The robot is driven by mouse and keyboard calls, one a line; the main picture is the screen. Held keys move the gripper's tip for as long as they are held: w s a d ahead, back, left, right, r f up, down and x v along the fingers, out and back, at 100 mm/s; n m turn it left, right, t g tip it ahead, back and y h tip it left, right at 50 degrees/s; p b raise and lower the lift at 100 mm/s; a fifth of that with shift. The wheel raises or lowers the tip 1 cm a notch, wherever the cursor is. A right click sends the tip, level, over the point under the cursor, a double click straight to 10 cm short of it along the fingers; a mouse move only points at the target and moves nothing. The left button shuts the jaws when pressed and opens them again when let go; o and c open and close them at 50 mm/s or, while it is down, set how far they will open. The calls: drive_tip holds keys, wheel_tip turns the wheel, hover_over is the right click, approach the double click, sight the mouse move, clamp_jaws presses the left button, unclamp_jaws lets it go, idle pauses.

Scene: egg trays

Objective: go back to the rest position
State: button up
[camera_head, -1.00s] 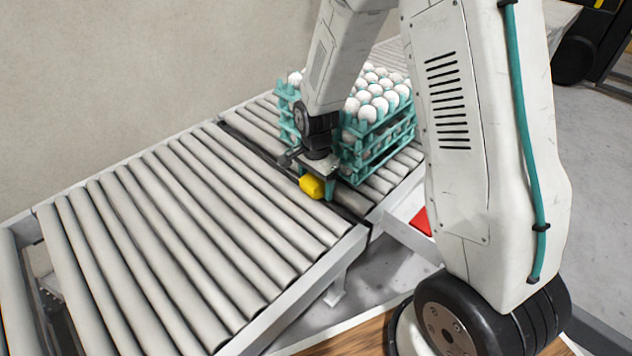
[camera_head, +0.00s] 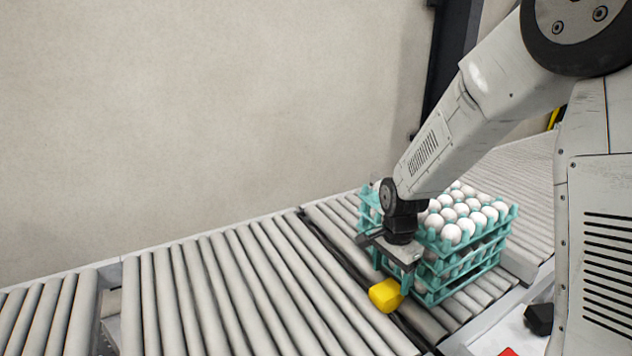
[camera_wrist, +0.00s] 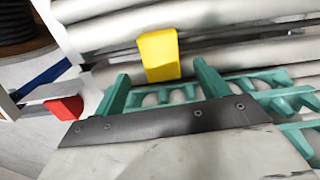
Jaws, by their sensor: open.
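A stack of teal egg trays (camera_head: 478,272) filled with white eggs (camera_head: 452,232) stands on the roller conveyor at the right of the head view. My gripper (camera_head: 393,268) points down at the near left side of the stack, close to the trays. In the wrist view my gripper (camera_wrist: 162,88) shows two teal fingers spread apart with nothing held between them. Teal tray edges (camera_wrist: 180,93) show behind and right of the fingers. Whether a finger touches a tray cannot be told.
A yellow block (camera_head: 385,295) is at the conveyor joint just beside my gripper; it also shows in the wrist view (camera_wrist: 159,55). A red piece (camera_wrist: 64,108) is at the conveyor's side. Empty rollers (camera_head: 215,295) extend left. A plain wall (camera_head: 200,120) stands behind.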

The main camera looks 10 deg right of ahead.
drive_tip(key=s+d+r+n, duration=0.1)
drive_tip(key=s+r+n, duration=0.5)
drive_tip(key=s+r, duration=0.4)
drive_tip(key=s+d+r+n+t, duration=0.1)
drive_tip(key=s+r+n, duration=0.6)
drive_tip(key=s+r, duration=0.4)
drive_tip(key=shift+s+d, duration=0.15)
drive_tip(key=shift+s, duration=2.85)
